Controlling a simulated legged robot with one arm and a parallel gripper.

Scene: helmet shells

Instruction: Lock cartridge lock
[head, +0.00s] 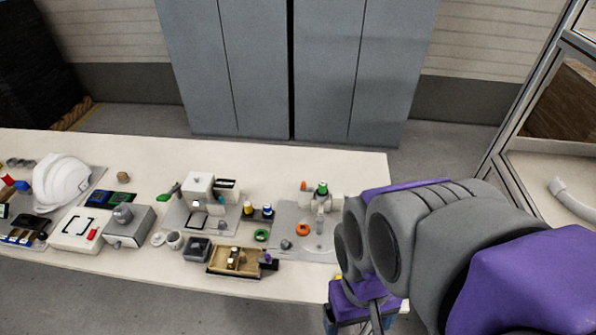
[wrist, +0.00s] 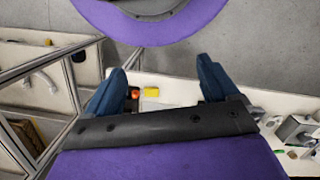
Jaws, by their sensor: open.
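I cannot tell for sure which part is the cartridge lock. A pale fixture (head: 322,200) with a green cap (head: 322,187) and an upright grey post stands on a grey plate at the right of the table. A white box-like device (head: 199,188) stands on another grey plate to its left. My gripper (wrist: 163,85) has its two blue fingers spread apart with nothing between them. In the head view it is low at the right, near the table's front right, mostly hidden by my arm, and well away from both devices.
A yellow block (wrist: 151,92) shows beyond the fingers. Grey cabinets (head: 240,70) stand behind; a framed enclosure (head: 510,125) is at right.

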